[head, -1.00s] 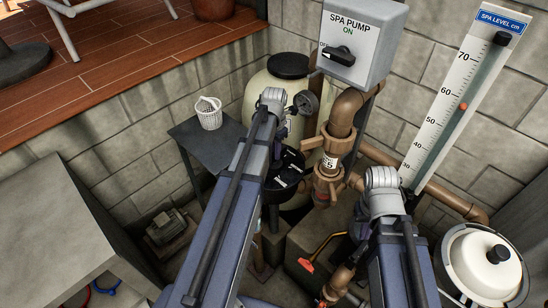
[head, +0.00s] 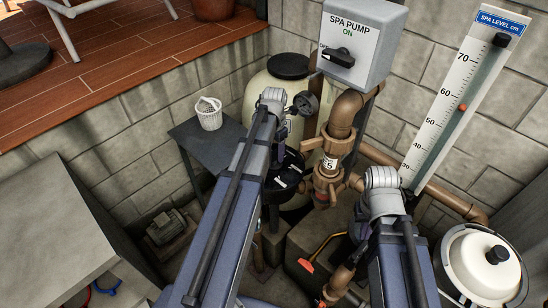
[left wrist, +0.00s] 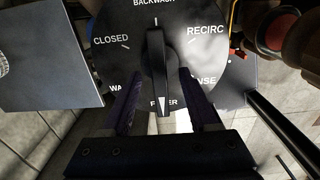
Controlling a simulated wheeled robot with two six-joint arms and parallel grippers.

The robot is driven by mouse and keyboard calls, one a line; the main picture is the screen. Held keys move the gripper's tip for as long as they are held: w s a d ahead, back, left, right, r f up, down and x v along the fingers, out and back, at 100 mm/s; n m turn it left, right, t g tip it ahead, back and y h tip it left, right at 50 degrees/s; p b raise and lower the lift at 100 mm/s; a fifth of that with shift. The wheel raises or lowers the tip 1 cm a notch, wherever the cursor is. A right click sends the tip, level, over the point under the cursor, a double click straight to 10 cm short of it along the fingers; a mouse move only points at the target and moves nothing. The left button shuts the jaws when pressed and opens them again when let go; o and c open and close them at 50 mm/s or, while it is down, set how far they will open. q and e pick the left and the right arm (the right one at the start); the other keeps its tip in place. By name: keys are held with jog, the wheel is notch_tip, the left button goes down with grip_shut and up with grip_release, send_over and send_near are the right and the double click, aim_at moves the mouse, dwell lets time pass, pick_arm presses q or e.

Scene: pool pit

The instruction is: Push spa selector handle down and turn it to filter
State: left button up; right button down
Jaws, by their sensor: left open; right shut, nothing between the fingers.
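The spa selector is a black round dial (left wrist: 112,50) with white labels, seen close in the left wrist view. Its black handle (left wrist: 157,60) stands upright in that view, with its white-marked tip at the bottom over the FILTER label. CLOSED is at left, BACKWASH at top, RECIRC at upper right; other labels are partly covered. My left gripper (left wrist: 163,103) is open, one finger on each side of the handle's lower part, apart from it. I cannot tell how far the handle is pressed down. My right gripper is hidden.
A grey spa pump switch box (head: 361,40) and a brown pipe valve (head: 327,170) stand right of the selector. A pressure gauge (head: 305,103) is close to my left arm. A grey side table (head: 205,150) with a white basket (head: 209,113) stands left.

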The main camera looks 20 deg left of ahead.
pick_arm(q)
notch_tip(320, 180, up, 7)
jog(key=p, duration=0.6)
jog(key=shift+f, duration=0.1)
